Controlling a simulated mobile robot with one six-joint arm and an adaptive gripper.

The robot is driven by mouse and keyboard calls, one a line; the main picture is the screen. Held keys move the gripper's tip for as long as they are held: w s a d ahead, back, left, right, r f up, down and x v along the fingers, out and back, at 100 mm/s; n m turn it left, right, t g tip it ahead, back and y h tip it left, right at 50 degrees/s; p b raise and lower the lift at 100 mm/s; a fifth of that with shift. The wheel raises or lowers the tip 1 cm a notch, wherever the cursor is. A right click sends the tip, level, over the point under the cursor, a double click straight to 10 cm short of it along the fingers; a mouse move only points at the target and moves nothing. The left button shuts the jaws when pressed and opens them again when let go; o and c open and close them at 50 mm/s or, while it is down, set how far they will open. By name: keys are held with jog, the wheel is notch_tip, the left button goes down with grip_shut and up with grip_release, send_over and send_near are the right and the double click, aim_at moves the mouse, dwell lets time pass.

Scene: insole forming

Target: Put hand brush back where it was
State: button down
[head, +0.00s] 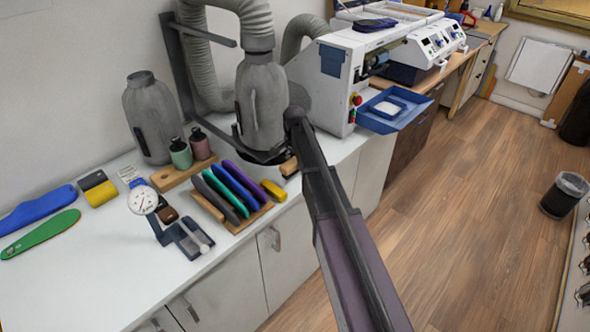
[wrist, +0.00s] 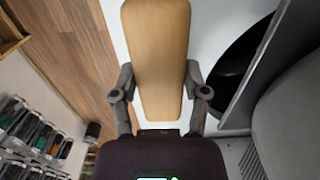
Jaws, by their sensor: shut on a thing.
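The hand brush (wrist: 156,50) shows in the wrist view as a long, pale wooden block with rounded ends. My gripper (wrist: 161,94) is shut on it, with one finger on each long side. The bristles are hidden. In the head view a small tan wooden end (head: 289,166), likely the same brush, shows beside my dark arm, below the grey bottle-shaped unit. The arm hides most of the gripper there. I cannot tell whether the brush touches the counter.
The white counter (head: 100,270) holds a rack of coloured insoles (head: 233,190), a yellow piece (head: 273,190), a dial gauge (head: 143,200) and two small bottles (head: 190,147) on a wooden block. A grey unit (head: 262,100) with a hose stands close behind my arm. A machine (head: 330,85) stands right.

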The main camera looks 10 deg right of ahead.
aim_at(294, 169)
jog(key=shift+w+f+b, duration=0.1)
jog(key=shift+f+b, duration=0.4)
jog(key=shift+f, duration=0.1)
jog(key=shift+f+b, duration=1.2)
jog(key=shift+f, duration=0.1)
jog(key=shift+c, duration=0.5)
grip_release()
notch_tip(294, 169, up, 12)
jog(key=p, duration=1.2)
